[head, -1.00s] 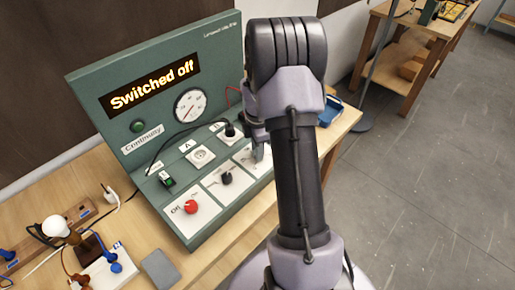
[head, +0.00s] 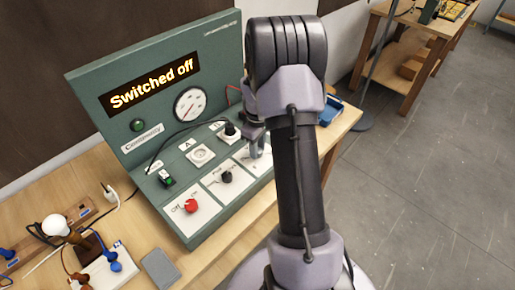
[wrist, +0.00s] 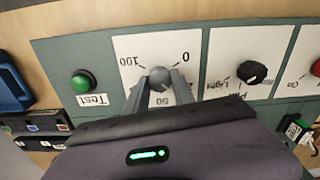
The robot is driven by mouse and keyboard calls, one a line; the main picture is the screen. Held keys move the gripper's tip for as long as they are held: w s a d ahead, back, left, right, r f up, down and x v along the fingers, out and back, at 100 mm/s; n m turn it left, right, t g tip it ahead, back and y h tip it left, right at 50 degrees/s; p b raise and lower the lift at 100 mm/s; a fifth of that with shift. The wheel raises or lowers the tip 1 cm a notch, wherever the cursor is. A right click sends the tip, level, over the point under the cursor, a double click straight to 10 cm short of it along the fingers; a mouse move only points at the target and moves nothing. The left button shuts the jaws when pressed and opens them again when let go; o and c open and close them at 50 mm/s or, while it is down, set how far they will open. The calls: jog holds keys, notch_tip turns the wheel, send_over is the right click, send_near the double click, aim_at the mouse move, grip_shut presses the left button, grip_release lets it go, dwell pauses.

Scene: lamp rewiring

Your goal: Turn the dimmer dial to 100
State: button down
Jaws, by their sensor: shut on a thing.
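The dimmer dial (wrist: 159,77) is a round grey knob on a white plate marked 0, 50 and 100 in the wrist view, where the plate appears upside down. My gripper (wrist: 158,84) has its two grey fingers shut on the dial from both sides. In the head view my gripper (head: 255,146) reaches down to the right end of the panel, and my arm hides most of the dial plate. The dial's pointer is hard to make out between the fingers. The display (head: 150,86) reads "Switched off".
A black knob (wrist: 252,72) and a red knob (head: 191,206) sit on neighbouring plates. A green Test button (wrist: 82,82) is on the dial's other side. A lamp bulb (head: 55,226) and wiring stand on the bench at left.

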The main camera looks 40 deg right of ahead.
jog(key=m, duration=0.4)
jog(key=shift+m+b, duration=0.3)
jog(key=shift+b, duration=0.05)
jog(key=m, duration=0.3)
jog(key=shift+m+b, duration=0.3)
jog(key=shift+b, duration=0.1)
jog(key=m+b, duration=0.1)
jog(key=m, duration=0.3)
jog(key=shift+m, duration=0.3)
jog(key=m+b, duration=0.1)
jog(key=m, duration=0.2)
jog(key=shift+d+m, duration=0.1)
jog(key=shift+m, duration=0.2)
jog(key=m+b, duration=0.1)
jog(key=m, duration=0.3)
jog(key=shift+m+b, duration=0.3)
jog(key=shift+b, duration=0.05)
jog(key=m+b, duration=0.1)
jog(key=m, duration=0.3)
jog(key=shift+f+b, duration=0.1)
jog(key=shift+b, duration=0.2)
jog(key=m+b, duration=0.1)
jog(key=m, duration=0.3)
jog(key=shift+s+m+b, duration=0.1)
jog(key=shift+m+b, duration=0.25)
jog(key=shift+m, duration=0.05)
jog(key=shift+m+b, duration=0.6)
jog(key=shift+m, duration=1.3)
